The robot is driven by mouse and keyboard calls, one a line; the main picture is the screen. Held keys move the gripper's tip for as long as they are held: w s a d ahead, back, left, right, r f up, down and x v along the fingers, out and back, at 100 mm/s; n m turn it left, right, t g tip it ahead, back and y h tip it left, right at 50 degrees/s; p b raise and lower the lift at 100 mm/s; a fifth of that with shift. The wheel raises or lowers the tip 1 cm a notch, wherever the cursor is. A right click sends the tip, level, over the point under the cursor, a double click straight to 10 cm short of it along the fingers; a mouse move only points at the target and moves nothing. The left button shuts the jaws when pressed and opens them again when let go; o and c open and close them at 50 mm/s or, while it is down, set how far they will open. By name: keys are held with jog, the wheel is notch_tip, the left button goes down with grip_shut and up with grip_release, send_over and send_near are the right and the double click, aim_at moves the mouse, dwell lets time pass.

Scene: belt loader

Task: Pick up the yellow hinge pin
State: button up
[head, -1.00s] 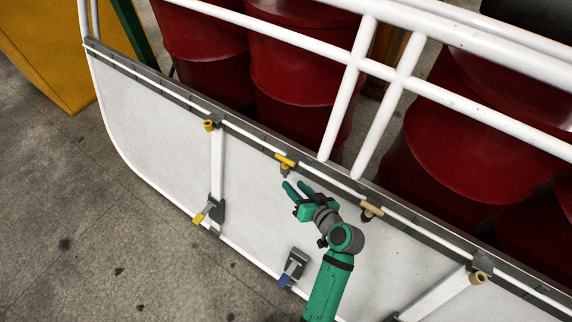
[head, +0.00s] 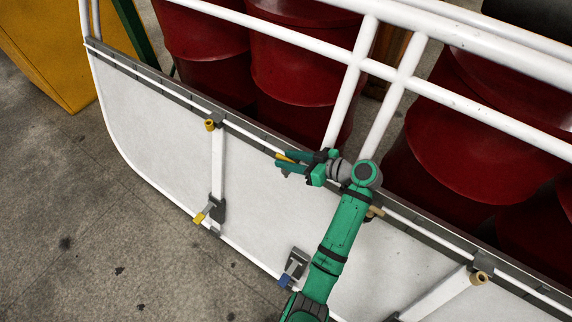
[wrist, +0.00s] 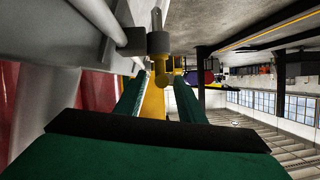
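The yellow hinge pin (head: 281,156) is at the upper edge of the white panel (head: 150,130), left of the middle of the head view. In the wrist view the yellow pin (wrist: 153,103) stands between the two fingers, below a dark grey hinge fitting (wrist: 159,43). The fingers are apart, one on each side of the pin, with a narrow gap showing; my gripper looks open.
A white rail (head: 345,110) runs above the panel, with red drums (head: 295,70) close behind. A tan pin (head: 376,211) sits right of my gripper, and a brass-coloured knob (head: 210,125) is to the left. A grey latch with a blue end (head: 294,266) is below. Floor is open at lower left.

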jog(key=x, duration=0.5)
jog(key=shift+a+f, duration=0.1)
jog(key=shift+a, duration=0.05)
jog(key=shift+c, duration=0.4)
grip_shut()
